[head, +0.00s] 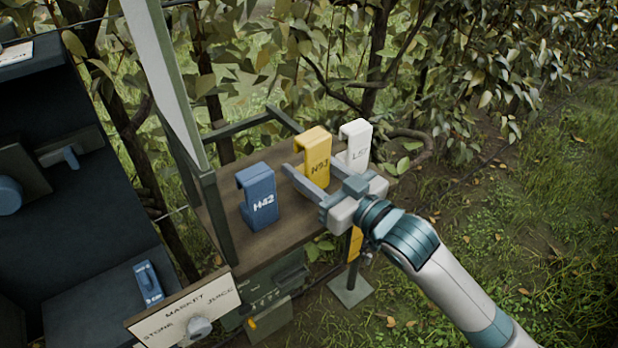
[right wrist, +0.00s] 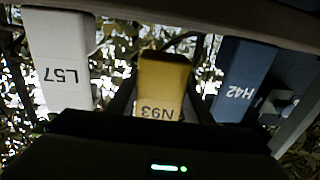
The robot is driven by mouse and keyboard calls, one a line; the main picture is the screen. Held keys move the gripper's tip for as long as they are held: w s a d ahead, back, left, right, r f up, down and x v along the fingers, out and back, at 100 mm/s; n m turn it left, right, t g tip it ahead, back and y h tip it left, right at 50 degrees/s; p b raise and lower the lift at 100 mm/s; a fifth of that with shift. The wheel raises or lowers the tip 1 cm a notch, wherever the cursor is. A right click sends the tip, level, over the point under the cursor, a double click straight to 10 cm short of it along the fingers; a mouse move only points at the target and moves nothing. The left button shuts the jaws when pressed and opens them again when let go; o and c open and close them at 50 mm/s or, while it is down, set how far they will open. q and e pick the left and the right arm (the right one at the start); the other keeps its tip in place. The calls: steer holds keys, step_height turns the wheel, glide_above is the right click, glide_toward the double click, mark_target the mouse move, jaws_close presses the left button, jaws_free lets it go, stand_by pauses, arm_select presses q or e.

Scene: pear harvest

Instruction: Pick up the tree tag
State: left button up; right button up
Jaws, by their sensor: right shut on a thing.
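Three hook-topped tags stand in a row on a brown wooden shelf (head: 285,228): blue H42 (head: 258,190), yellow N93 (head: 316,146) and white L57 (head: 357,140). My right gripper (head: 310,170) reaches in from the lower right and is shut on the yellow tag, with a finger on each side of it. The right wrist view shows the yellow tag (right wrist: 162,85) upside down between the fingers, with the white tag (right wrist: 60,60) to the left and the blue tag (right wrist: 240,80) to the right. The yellow tag's lower part is partly hidden. My left gripper is not in view.
A sign (head: 180,312) reading STONA or STORE, MARKET and JUICE, with a grey knob, stands at the lower left. A dark cabinet (head: 60,225) fills the left, holding a small blue item (head: 147,283). A green box (head: 265,285) sits under the shelf. Leafy branches hang behind. Grass lies clear on the right.

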mark_target(309, 140)
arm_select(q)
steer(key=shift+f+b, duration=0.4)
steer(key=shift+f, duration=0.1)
arm_select(e)
step_height(309, 140, up, 7)
steer(key=shift+f, duration=0.2)
